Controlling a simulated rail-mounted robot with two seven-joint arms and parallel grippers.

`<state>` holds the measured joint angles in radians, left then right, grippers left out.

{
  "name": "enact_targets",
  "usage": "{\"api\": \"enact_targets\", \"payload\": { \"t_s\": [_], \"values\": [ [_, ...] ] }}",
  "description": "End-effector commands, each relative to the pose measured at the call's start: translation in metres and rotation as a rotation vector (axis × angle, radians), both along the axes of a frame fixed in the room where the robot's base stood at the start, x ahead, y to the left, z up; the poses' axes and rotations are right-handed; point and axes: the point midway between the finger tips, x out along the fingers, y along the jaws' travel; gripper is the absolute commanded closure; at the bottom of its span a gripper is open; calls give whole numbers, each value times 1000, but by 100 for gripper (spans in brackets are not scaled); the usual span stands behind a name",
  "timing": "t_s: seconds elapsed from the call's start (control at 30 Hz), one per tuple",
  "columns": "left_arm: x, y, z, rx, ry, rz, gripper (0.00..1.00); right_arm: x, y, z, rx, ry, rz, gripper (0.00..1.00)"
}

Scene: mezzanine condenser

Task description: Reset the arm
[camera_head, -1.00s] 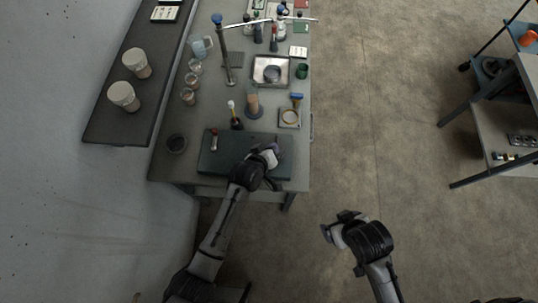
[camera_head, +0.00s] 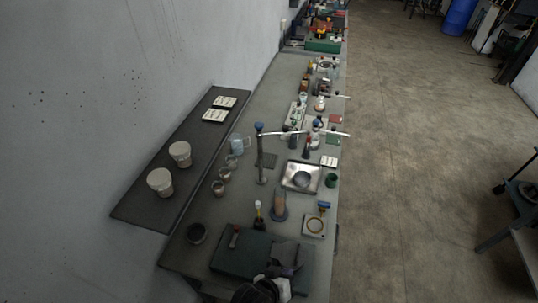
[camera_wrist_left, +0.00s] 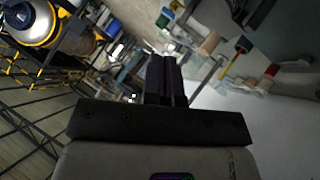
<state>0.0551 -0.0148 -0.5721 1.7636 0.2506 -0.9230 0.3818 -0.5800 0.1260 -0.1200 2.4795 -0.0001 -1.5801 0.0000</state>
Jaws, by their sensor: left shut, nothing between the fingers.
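My left gripper (camera_head: 286,268) is at the bottom of the head view, over the near end of the long grey bench and the dark green mat. Its fingers (camera_wrist_left: 164,80) show in the left wrist view, dark and pressed together with nothing between them. Part of the mat (camera_head: 232,258) is hidden behind the wrist. My right gripper is out of the head view.
Open floor (camera_head: 420,150) lies right of the bench.

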Motion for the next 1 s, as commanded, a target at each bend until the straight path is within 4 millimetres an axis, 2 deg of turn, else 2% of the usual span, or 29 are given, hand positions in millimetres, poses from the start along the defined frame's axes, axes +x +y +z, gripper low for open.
{"api": "enact_targets", "payload": {
  "t_s": [0.07, 0.17, 0.27, 0.33, 0.43, 0.5, 0.6, 0.7, 0.83, 1.0],
  "values": [
    [-7, 6, -2, 108, 1, -68, 100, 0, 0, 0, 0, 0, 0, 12],
    [-11, 24, 20, 238, -35, -134, 100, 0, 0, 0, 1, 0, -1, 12],
    [-8, 63, 52, 356, -76, -142, 100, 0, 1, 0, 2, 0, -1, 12],
    [-14, 96, 69, 425, -81, -123, 100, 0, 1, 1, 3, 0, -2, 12],
    [-39, 148, 80, 498, -43, -62, 100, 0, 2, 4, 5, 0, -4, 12],
    [-63, 184, 84, 534, -4, -1, 100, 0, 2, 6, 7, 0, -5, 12],
    [-101, 228, 84, 570, 45, 81, 100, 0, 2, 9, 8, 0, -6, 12],
    [-137, 255, 73, 598, 110, 115, 100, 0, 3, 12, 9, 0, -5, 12],
    [-176, 273, 50, 632, 217, 112, 100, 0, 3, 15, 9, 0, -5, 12],
    [-210, 275, 33, 646, 299, 83, 100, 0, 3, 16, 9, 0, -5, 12]
  ]
}}
